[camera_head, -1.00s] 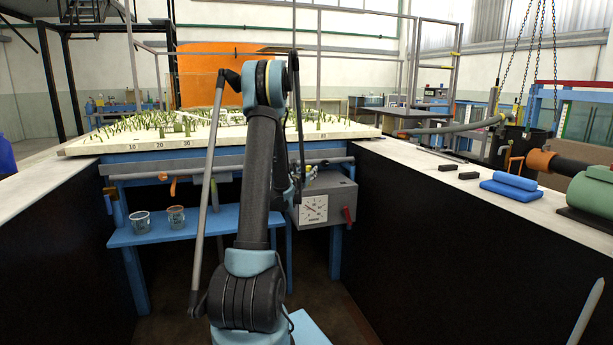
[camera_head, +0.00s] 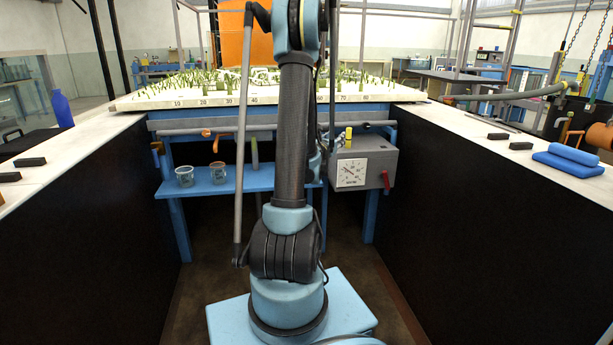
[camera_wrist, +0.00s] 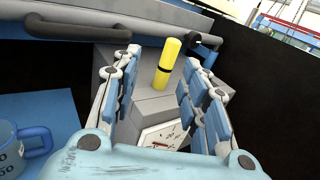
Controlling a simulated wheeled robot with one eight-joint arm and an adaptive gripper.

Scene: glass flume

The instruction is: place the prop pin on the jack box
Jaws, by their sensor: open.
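The yellow prop pin (camera_wrist: 167,63) with a black band stands upright, slightly tilted in the wrist view, on top of the grey jack box (camera_wrist: 155,105). In the head view the pin (camera_head: 349,133) shows on the box (camera_head: 376,160), which has a white dial and a red lever. My gripper (camera_wrist: 164,78) is open, its blue-padded fingers spread to either side of the pin in the wrist view. I see gaps between the pin and both fingers. In the head view my arm hides most of the gripper.
A blue shelf (camera_head: 245,180) with two glass beakers (camera_head: 185,176) is left of the box. A grey rail (camera_wrist: 80,28) runs behind it. The model table (camera_head: 130,103) lies above. Black-sided walls with white tops flank the aisle, carrying dark blocks (camera_head: 30,162) and a blue bottle (camera_head: 62,109).

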